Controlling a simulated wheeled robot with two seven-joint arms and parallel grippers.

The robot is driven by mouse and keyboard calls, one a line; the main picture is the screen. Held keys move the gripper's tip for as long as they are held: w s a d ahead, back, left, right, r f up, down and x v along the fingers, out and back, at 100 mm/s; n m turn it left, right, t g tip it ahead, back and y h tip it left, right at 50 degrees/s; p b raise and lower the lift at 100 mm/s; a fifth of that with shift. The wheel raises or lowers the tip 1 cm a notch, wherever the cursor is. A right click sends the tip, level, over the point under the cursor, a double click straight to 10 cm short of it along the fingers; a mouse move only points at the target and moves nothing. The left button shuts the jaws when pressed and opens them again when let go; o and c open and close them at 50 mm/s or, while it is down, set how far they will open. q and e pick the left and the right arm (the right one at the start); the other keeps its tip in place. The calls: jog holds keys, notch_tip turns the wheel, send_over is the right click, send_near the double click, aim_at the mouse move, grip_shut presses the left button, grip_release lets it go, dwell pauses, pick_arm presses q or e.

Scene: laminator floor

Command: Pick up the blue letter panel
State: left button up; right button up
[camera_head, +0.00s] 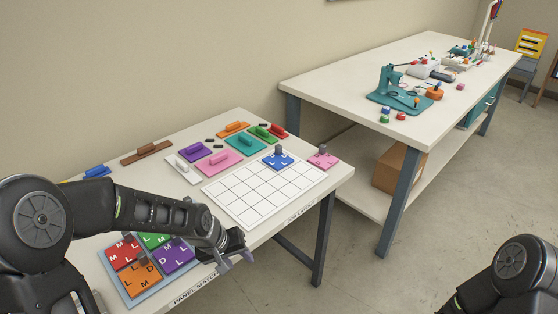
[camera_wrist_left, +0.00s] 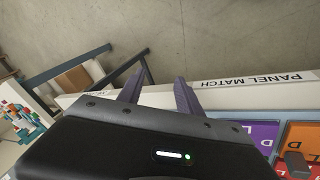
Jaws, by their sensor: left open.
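The blue letter panel (camera_head: 279,161) lies on the white grid board (camera_head: 246,213), near its far right corner, with a grey knob on top. My left gripper (camera_head: 236,251) is open and empty near the table's front edge, beside the tray of letter panels and well short of the blue panel. Its fingers also show in the left wrist view (camera_wrist_left: 158,92), pointing out past the table edge over the floor. The blue panel does not show in that view. Part of my right arm shows at the lower right, but its gripper is out of view.
The tray (camera_head: 119,286) holds red, green, orange and purple letter panels. A pink letter panel (camera_head: 323,159) lies right of the blue one. Several coloured handled blocks, including a teal one (camera_head: 244,143), lie behind the grid. A larger bench (camera_head: 345,83) stands at the right.

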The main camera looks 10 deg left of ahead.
pick_arm(q)
jog(key=s+d+f+m+h, duration=0.1)
jog(key=s+d+f, duration=0.2)
jog(key=f, duration=0.2)
jog(key=s+d+f+m, duration=0.1)
jog(key=s+d+f, duration=0.1)
jog(key=d+f, duration=0.25)
jog(key=s+d+f+g, duration=0.1)
jog(key=s+d+f, duration=0.2)
jog(key=s+f, duration=0.3)
jog(key=s+d+f+g, duration=0.2)
jog(key=s+f, duration=0.4)
jog(key=s, duration=0.5)
jog(key=shift+s+d+m+h, duration=0.2)
jog(key=shift+d+m+h, duration=0.2)
jog(key=shift+d, duration=0.4)
